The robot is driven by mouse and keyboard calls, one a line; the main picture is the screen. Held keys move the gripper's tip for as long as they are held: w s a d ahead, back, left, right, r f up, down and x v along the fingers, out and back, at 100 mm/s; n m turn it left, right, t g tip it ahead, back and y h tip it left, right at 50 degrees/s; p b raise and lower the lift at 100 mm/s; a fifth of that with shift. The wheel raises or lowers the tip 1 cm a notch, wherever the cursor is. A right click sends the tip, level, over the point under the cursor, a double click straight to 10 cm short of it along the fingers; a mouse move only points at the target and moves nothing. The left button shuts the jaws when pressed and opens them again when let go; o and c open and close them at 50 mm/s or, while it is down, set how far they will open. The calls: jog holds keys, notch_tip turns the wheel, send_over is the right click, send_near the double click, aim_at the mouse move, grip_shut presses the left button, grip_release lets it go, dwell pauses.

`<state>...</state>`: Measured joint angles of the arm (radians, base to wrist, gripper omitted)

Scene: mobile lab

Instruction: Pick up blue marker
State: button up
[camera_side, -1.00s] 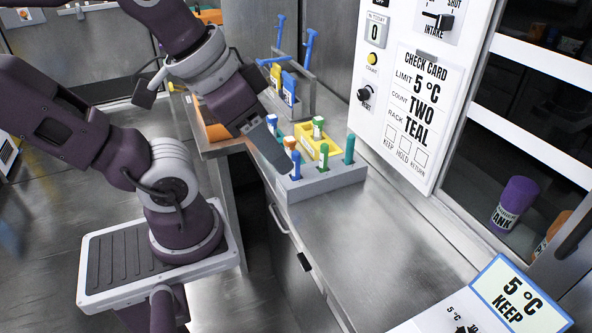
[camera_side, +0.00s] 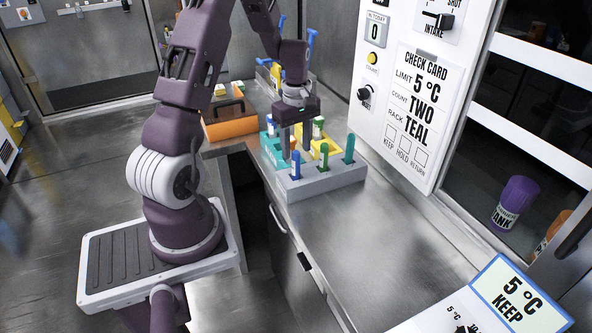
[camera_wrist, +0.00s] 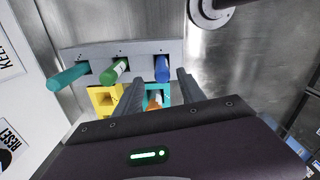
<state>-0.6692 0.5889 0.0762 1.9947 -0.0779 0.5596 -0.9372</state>
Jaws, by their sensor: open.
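The blue marker (camera_side: 296,166) stands upright in the left slot of the front row of the grey rack (camera_side: 330,181). In the wrist view the blue marker (camera_wrist: 162,68) shows near the top middle, in line with the gap between the fingers. My gripper (camera_side: 296,154) points down just behind and above it, with its fingers apart and nothing between them that I can see held. The gripper (camera_wrist: 158,84) also shows in the wrist view. I cannot tell whether a finger touches the marker.
A green marker (camera_side: 323,157) and a teal marker (camera_side: 349,149) stand in the same row. A yellow block (camera_side: 333,146) and a teal block (camera_side: 270,148) with markers sit behind. An orange tray (camera_side: 232,128) lies to the left.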

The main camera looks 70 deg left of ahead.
aim_at(296, 165)
jog(key=f, duration=0.6)
jog(key=shift+s+d+f, duration=0.15)
jog(key=shift+s+d, duration=0.05)
jog(key=shift+d, duration=0.05)
grip_shut()
